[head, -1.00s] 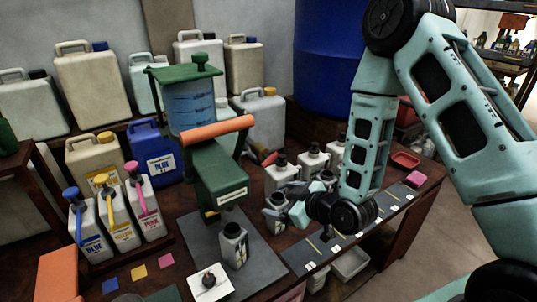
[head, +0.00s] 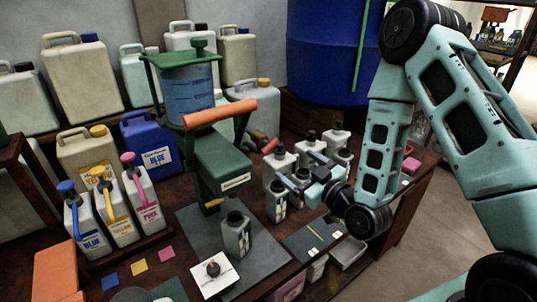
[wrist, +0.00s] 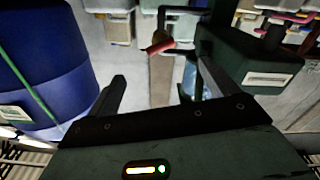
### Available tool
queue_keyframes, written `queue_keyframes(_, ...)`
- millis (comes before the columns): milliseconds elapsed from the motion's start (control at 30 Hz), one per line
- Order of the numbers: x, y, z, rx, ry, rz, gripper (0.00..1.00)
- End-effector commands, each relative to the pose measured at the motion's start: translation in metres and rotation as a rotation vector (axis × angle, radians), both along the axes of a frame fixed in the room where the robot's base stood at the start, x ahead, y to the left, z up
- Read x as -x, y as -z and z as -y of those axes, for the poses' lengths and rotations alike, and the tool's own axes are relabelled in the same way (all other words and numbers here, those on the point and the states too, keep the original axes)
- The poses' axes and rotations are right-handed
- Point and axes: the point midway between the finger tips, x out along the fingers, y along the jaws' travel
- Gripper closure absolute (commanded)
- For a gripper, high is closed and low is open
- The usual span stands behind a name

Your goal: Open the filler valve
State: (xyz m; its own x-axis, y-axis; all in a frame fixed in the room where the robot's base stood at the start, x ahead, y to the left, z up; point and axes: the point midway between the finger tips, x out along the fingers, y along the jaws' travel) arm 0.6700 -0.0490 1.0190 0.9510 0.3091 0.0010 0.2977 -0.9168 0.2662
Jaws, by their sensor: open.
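The filler is a green machine (head: 222,160) with a clear tank of blue liquid (head: 188,92) and a long orange handle (head: 220,107). A short red lever (head: 270,146) shows at its right, behind the green body; I take it for the valve. In the wrist view this red lever (wrist: 158,47) is beyond and between my fingers, untouched. The green filler body (wrist: 245,65) is at the right there. My gripper (head: 293,178) is open and empty, right of the filler and pointing toward it. Its fingers also show in the wrist view (wrist: 160,88).
A capped grey bottle (head: 236,235) stands on the dark mat in front of the filler. Several similar bottles (head: 308,147) stand close around my gripper. A blue barrel (head: 325,55) is behind. Blue, yellow and pink pump jugs (head: 112,212) stand at the left.

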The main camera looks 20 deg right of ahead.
Motion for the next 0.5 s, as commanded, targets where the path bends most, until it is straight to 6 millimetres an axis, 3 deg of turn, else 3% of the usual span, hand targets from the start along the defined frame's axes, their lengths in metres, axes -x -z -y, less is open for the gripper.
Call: queue_keyframes(500, -0.032, 0.006, -0.010, 0.001, 0.000, 0.006, 0.14)
